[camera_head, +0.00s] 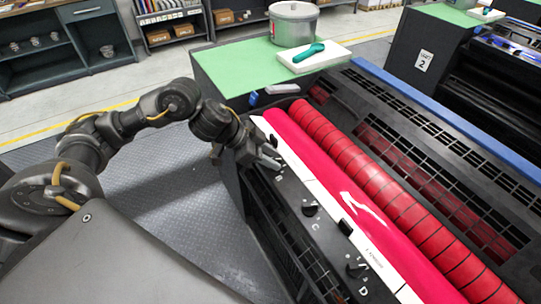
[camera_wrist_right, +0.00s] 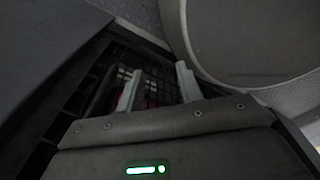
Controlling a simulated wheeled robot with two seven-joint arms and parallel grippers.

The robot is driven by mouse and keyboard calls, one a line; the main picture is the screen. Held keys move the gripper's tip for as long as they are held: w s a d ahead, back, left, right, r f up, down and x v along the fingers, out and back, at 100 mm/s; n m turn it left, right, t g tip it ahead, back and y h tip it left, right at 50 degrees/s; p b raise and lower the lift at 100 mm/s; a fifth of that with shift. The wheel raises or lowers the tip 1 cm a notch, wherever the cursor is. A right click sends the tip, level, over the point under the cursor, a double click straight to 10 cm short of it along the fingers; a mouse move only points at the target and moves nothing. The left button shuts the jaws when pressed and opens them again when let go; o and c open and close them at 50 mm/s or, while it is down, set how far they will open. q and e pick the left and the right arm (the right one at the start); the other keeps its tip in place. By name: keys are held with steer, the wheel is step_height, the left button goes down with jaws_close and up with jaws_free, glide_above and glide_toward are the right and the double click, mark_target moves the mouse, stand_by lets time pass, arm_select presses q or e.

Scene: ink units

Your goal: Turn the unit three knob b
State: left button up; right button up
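The near ink unit has a dark control panel (camera_head: 335,248) with black knobs beside a bright red roller (camera_head: 335,180). One knob (camera_head: 310,208) sits above the letter C and another (camera_head: 355,270) above the letter D. My left gripper (camera_head: 268,161) is at the far end of this panel, low over the place of knob b. Its fingers hide most of that knob, and I cannot tell whether they touch or grip it. My right gripper (camera_wrist_right: 158,88) shows in the right wrist view with its two pale fingers apart and nothing between them.
A green-topped surface (camera_head: 225,72) at the unit's far end holds a metal pot (camera_head: 293,25) and a white block (camera_head: 314,56) with a teal tool (camera_head: 309,52). Another unit with a "2" sign (camera_head: 424,60) stands at the back right. Open floor lies left.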

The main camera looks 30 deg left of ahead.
arm_select(q)
jaws_close()
steer(key=shift+r+m, duration=0.1)
steer(key=shift+m, duration=0.2)
steer(key=shift+w+m+g+h+p, duration=0.2)
steer(key=shift+m+g+h+p, duration=0.2)
steer(key=shift+m+g+p, duration=0.35)
steer(key=shift+w+m+g, duration=0.1)
steer(key=shift+m+g, duration=0.55)
steer(key=shift+m, duration=0.3)
steer(key=m+g, duration=0.2)
steer(key=m, duration=0.1)
steer(key=shift+w+a+g+h, duration=0.1)
steer(key=shift+w+g+h, duration=0.05)
steer(key=shift+g+h, duration=0.25)
steer(key=shift+w+m+g+p, duration=0.1)
steer(key=shift+m+g+p, duration=0.2)
steer(key=shift+m+g, duration=0.85)
steer(key=shift+m, duration=0.45)
